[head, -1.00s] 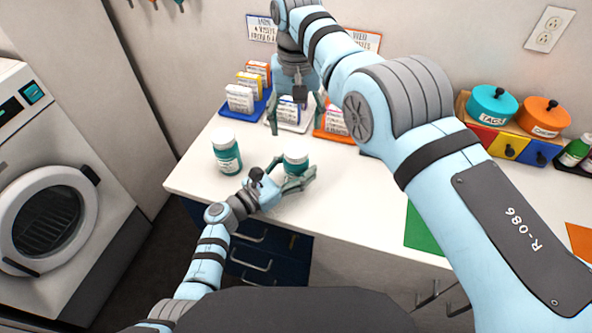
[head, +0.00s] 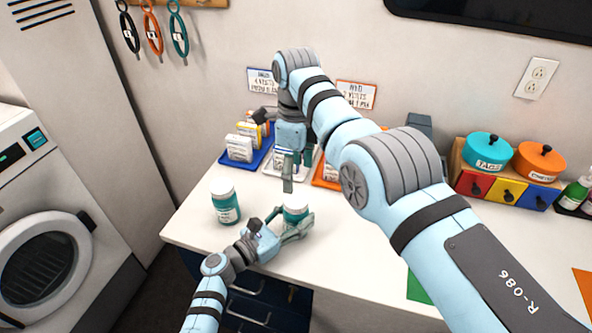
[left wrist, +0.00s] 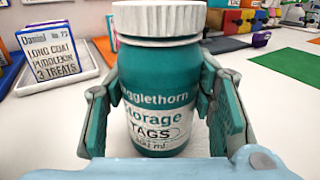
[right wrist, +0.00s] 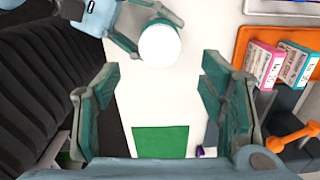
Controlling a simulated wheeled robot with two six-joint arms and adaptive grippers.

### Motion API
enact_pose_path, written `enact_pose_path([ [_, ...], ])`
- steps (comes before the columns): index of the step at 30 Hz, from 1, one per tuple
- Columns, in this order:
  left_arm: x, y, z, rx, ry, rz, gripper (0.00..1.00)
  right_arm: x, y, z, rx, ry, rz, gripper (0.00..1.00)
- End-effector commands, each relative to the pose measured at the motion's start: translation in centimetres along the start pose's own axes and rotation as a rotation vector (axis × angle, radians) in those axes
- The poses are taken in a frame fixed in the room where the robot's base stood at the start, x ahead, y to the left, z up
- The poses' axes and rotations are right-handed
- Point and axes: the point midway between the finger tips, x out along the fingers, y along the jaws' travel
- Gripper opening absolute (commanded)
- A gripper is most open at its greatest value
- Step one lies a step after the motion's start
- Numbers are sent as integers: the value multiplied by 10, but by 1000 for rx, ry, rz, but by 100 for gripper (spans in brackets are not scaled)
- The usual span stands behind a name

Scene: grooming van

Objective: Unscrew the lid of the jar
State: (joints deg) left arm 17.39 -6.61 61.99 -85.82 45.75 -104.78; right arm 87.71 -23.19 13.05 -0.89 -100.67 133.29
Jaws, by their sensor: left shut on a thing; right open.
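A teal jar (head: 295,215) with a white lid stands on the white counter, its label reading "Storage TAGS" in the left wrist view (left wrist: 155,100). My left gripper (head: 298,228) is shut around its body, one finger on each side. The ribbed white lid (left wrist: 157,20) is on the jar, above the fingers. My right gripper (head: 290,178) is open and empty, above and behind the jar. In the right wrist view the lid (right wrist: 160,46) shows from above, beyond the open right fingers (right wrist: 160,85) and not between them.
A second teal jar (head: 225,205) with a white lid stands to the left. Blue (head: 250,160), white and orange trays with small boxes sit behind. Coloured drawers (head: 505,192) bearing two round tins are at right.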

Motion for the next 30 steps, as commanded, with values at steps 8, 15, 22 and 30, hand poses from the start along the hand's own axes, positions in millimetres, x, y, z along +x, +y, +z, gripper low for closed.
enact_pose_path([
  [8, -2, -1, -7, -4, 13, 0, 0, 12, 0, -1, 357, 5, 3, 64],
  [15, -2, -1, -7, -4, 14, -1, 0, 59, 1, -2, 356, 6, 3, 64],
  [22, -2, -2, -8, -4, 16, -1, 0, 80, 1, -2, 356, 4, 1, 64],
  [30, -3, -2, -8, -5, 17, -1, 0, 80, 1, -2, 355, 4, 1, 50],
])
